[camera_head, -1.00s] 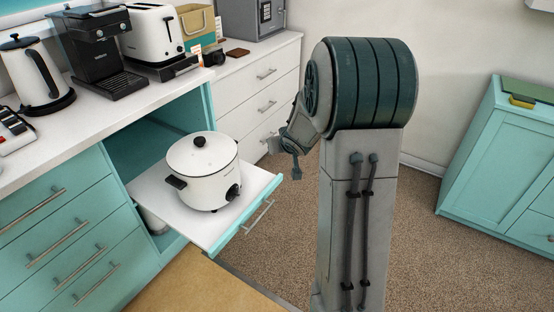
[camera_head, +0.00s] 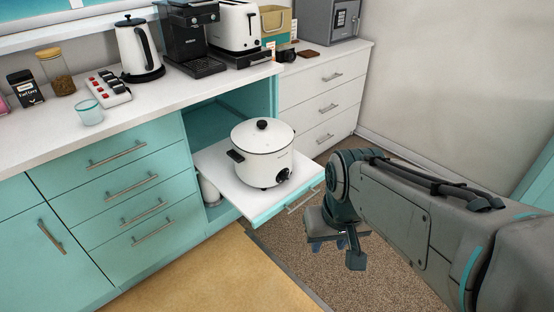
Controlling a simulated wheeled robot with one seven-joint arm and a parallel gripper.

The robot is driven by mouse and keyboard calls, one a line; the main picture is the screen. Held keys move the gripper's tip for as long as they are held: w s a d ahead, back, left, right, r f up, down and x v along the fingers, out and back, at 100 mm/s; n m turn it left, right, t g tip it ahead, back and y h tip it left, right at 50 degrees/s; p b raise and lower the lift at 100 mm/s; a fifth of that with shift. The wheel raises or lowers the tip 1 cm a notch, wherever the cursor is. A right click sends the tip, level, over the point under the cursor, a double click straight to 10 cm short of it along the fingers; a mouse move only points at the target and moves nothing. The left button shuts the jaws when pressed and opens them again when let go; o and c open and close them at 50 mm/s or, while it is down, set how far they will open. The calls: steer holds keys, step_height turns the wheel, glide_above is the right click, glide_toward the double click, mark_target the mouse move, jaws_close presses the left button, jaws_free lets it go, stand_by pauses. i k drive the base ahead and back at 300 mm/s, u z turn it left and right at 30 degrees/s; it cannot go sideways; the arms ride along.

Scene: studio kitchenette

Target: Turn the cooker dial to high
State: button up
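The white cooker (camera_head: 262,160) stands upright on a pulled-out white shelf (camera_head: 222,178) in the teal cabinet. Its lid with a black knob is on. The black dial (camera_head: 283,174) is low on the cooker's front right side, facing the drawer's open end. The dial's setting is too small to read. My gripper (camera_head: 349,252) hangs to the right of and lower in the picture than the cooker, beyond the shelf's front edge and apart from the dial. Its fingers point downward, and the view does not show clearly whether they are open or shut.
The shelf's teal front with a bar handle (camera_head: 303,202) lies between the cooker and my gripper. The counter above holds a kettle (camera_head: 139,50), a coffee machine (camera_head: 190,40), a toaster (camera_head: 239,28) and a glass (camera_head: 89,111). Carpet floor is clear below my gripper.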

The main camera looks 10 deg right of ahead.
mark_target(284, 175)
steer(key=z, duration=0.05)
steer(key=k, duration=0.85)
steer(key=u, duration=0.7)
steer(key=i, duration=1.75)
steer(key=z, duration=0.75)
